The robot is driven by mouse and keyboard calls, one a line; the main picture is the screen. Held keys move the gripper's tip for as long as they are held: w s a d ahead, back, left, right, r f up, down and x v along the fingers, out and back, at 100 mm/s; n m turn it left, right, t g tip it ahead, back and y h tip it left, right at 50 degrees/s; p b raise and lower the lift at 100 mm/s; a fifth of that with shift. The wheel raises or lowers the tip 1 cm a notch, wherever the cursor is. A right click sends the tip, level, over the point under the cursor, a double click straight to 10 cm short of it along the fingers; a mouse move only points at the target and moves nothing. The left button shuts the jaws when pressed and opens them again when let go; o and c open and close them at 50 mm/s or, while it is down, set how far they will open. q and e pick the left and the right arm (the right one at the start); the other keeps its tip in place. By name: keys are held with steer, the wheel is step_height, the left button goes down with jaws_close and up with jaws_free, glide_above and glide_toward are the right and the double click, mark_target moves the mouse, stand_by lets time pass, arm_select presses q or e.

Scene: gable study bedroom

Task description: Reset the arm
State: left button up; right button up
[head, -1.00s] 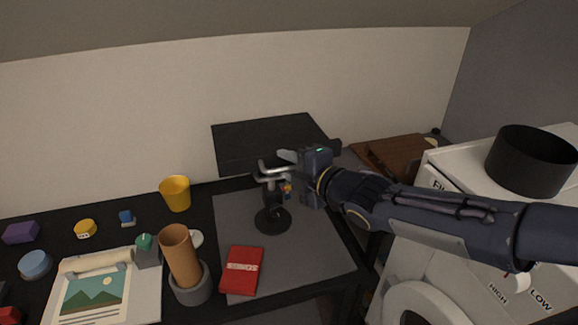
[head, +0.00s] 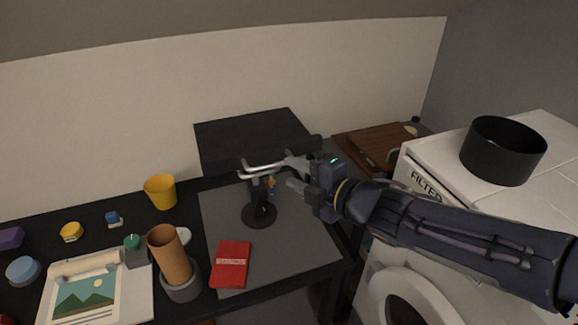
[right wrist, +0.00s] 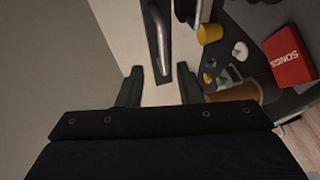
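My right gripper (head: 293,176) reaches in from the right and is just right of a black stand (head: 259,214) with pale metal arms on top. Its two fingers are spread with nothing seen between them. In the right wrist view the fingers (right wrist: 159,88) are also apart, and a grey metal bar (right wrist: 161,35) shows beyond the gap. I cannot tell whether a finger touches the stand's metal arms. A small blue and orange item (head: 271,186) is at the stand's post. My left gripper is not in view.
A dark panel (head: 250,137) rises behind the stand.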

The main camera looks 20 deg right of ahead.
stand_by(0.3)
steer(key=s+d+f+m+g+h, duration=0.3)
steer(key=s+d+f+m+h, duration=0.45)
steer(key=m, duration=0.75)
steer(key=s+a+f+m+g+y, duration=0.1)
steer(key=s+a+m+g+y, duration=0.1)
steer(key=s+m, duration=0.2)
steer(key=s+a+f+m+g+y, duration=0.2)
steer(key=s+m+g, duration=0.1)
steer(key=s, duration=0.6)
steer(key=shift+a+f+m+g+y, duration=0.3)
steer(key=shift+m+y, duration=0.05)
steer(key=shift+m, duration=0.55)
